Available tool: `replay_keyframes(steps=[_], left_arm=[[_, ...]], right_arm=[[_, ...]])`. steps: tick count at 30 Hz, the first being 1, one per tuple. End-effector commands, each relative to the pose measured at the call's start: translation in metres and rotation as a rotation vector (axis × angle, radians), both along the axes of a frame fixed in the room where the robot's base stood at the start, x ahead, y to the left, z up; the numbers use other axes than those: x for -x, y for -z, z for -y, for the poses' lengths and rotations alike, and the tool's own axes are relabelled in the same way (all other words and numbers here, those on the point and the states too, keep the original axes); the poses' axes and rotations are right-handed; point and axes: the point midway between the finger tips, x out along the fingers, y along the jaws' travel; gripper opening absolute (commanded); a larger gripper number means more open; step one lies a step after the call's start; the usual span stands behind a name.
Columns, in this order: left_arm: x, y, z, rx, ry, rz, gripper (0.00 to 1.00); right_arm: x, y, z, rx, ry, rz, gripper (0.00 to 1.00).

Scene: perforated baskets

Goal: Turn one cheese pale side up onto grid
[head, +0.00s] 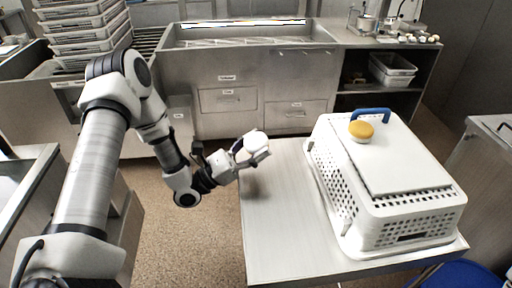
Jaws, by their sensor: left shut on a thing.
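My left gripper (251,153) is shut on a white, pale cheese (257,142) and holds it above the left edge of the table, apart from the basket. The cheese looks tilted, and its far side is hidden. Another cheese (361,130) with an orange-yellow top and a pale side rests on the white lid (403,165) of the perforated basket (340,195), near a blue handle (371,114). No bare grid is clearly visible. My right gripper is not in view.
The metal table (283,228) has free room left of the basket. A steel vat (250,38) and cabinet stand behind. Stacked white crates (88,35) are at the back left. A blue object (455,273) is at the lower right.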

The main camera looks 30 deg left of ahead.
Motion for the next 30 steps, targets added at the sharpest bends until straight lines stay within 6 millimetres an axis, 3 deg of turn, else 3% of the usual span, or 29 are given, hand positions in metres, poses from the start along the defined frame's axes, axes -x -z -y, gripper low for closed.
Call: replay_keyframes(steps=[1,9,10,12,23,26,30], left_arm=[[0.001,0.079,0.024,-0.193,0.06,-0.229,0.18],[0.001,0.079,0.024,-0.192,0.059,-0.229,0.18],[0.001,0.079,0.024,-0.192,0.059,-0.229,0.67],[0.001,0.079,0.024,-0.192,0.059,-0.229,0.89],[0.001,0.077,0.024,-0.19,0.058,-0.226,0.89],[0.002,0.067,0.022,-0.179,0.053,-0.213,0.89],[0.005,0.036,0.019,-0.146,0.044,-0.17,0.89]], right_arm=[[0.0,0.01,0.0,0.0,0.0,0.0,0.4],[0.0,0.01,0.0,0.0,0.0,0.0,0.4],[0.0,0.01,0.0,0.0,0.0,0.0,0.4],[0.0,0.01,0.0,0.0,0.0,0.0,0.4],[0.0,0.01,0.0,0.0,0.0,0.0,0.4],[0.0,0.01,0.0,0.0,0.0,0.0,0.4],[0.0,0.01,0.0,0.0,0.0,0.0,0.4]])
